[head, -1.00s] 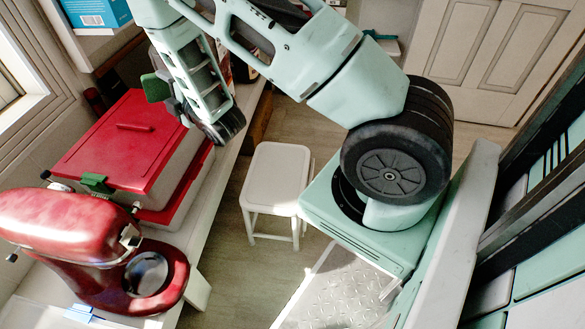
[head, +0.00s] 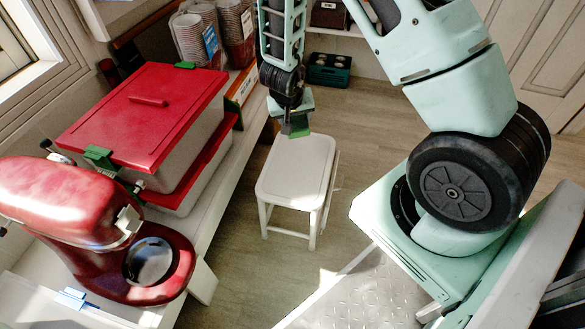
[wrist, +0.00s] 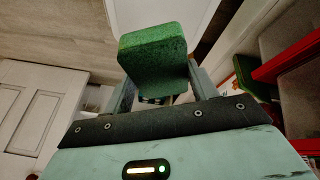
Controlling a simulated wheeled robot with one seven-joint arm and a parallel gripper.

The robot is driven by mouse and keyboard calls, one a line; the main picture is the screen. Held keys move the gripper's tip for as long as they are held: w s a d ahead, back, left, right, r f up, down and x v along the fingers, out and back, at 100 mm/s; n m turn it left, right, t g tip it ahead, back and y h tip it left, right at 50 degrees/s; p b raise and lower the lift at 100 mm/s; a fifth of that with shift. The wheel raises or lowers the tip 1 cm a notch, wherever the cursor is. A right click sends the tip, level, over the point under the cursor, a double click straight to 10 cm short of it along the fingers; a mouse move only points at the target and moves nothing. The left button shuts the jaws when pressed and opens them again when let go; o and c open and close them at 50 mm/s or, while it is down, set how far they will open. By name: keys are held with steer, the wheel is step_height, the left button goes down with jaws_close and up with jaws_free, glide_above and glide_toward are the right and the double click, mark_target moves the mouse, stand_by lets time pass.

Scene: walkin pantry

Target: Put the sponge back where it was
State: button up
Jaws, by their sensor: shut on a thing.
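My gripper (head: 291,110) is shut on a green sponge (head: 299,125) and hangs with it over the far end of the white stool (head: 297,168). In the wrist view the sponge (wrist: 155,58) sticks out past the two fingers (wrist: 160,85). The stool's seat is bare in the head view. The sponge's lower edge is close to the far edge of the seat in the picture; I cannot tell whether they touch.
A counter on the left holds a red stand mixer (head: 95,225), red-lidded bins (head: 150,110) with green latches and stacks of cups (head: 200,35). A dark crate (head: 328,70) sits at the back. Floor (head: 375,130) is clear between stool and door.

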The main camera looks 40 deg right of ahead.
steer(key=s+a+f+m, duration=0.1)
steer(key=m, duration=0.1)
steer(key=s+a+f+m+y+b, duration=0.1)
steer(key=a+f+m, duration=0.1)
steer(key=shift+s, duration=0.2)
step_height(320, 180, down, 10)
steer(key=b, duration=0.7)
steer(key=shift+r, duration=0.1)
steer(key=o, duration=0.9)
